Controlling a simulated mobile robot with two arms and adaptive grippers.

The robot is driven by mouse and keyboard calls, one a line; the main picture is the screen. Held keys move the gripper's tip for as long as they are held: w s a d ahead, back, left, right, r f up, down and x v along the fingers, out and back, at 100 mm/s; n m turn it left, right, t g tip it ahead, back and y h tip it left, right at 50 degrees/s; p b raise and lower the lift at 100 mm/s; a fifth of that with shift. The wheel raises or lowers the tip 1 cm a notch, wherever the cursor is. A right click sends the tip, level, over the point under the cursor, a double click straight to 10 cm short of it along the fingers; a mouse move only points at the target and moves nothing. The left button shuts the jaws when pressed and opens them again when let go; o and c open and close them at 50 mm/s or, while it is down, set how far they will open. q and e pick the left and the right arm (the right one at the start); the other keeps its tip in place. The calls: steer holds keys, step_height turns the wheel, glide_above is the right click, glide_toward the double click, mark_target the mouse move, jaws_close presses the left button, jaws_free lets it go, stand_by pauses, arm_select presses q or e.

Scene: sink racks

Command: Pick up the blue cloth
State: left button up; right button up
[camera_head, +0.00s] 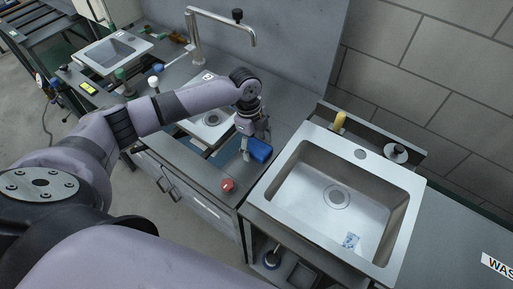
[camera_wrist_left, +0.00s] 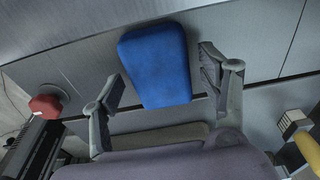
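The blue cloth (camera_head: 259,150) is a compact, folded-looking blue piece on the grey counter, just left of the large sink. In the left wrist view the cloth (camera_wrist_left: 157,62) lies ahead of and between my left fingertips, with a gap on either side. My left gripper (camera_head: 251,138) is right beside the cloth in the head view, partly covering its surroundings. In the left wrist view the left gripper (camera_wrist_left: 162,72) has its fingers spread and is open. My right gripper is in neither view.
The large sink (camera_head: 287,182) stands right of the cloth, with a small blue-white piece (camera_head: 351,241) in it. A red knob (camera_head: 227,185) sits on the counter's front edge. A tall faucet (camera_head: 222,17) rises behind. A yellow item (camera_head: 339,120) stands behind the sink.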

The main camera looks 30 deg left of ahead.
mark_target(256, 146)
arm_select(q)
steer(key=c, duration=1)
steer(key=shift+c, duration=0.2)
steer(key=shift+r, duration=0.2)
step_height(256, 146, up, 20)
steer(key=b, duration=0.3)
steer(key=shift+f, duration=0.15)
